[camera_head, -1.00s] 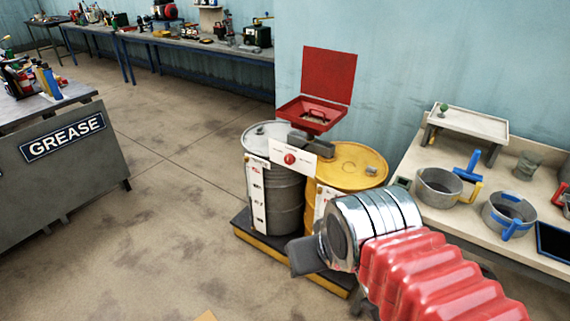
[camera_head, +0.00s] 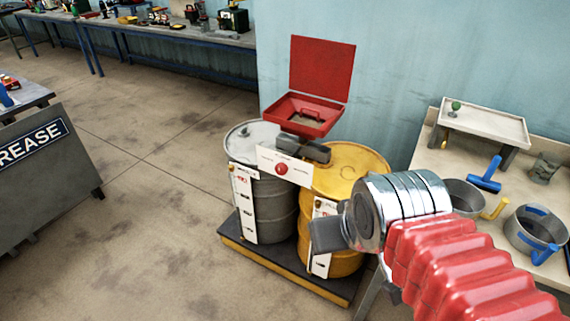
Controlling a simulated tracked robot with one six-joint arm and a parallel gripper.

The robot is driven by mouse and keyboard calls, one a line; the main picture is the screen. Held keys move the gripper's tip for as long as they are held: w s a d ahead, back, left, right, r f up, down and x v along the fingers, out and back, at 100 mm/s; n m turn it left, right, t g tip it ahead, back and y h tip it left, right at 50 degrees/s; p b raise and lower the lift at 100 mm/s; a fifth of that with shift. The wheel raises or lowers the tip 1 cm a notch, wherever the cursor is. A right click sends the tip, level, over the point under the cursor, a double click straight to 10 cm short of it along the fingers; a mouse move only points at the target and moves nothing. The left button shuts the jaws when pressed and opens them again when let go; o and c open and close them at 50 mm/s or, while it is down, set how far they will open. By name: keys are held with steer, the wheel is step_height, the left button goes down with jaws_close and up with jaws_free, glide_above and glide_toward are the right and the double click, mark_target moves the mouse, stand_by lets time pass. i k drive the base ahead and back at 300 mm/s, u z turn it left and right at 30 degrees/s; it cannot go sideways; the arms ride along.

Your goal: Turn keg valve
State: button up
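Two kegs stand side by side on a low dark pallet with a yellow edge (camera_head: 284,276): a grey keg (camera_head: 276,205) on the left and a yellow keg (camera_head: 352,160) on the right. A white panel with a red round knob (camera_head: 282,169) sits at the front between their tops, below an open red tray (camera_head: 303,115) with its lid raised. My gripper (camera_head: 325,237) is at the end of my red-sleeved arm, in front of the yellow keg in the picture and right of the knob, apart from it. Its fingers show as one dark block, so its opening is unclear.
A bench on the right holds a grey pot with a yellow handle (camera_head: 463,196), a pot with blue handles (camera_head: 536,230) and a raised stand (camera_head: 487,124). A grey grease cabinet (camera_head: 45,185) is at the left. The floor between is clear.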

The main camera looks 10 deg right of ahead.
mark_target(280, 169)
steer(key=u, duration=0.35)
steer(key=i, duration=0.95)
steer(key=u, duration=0.65)
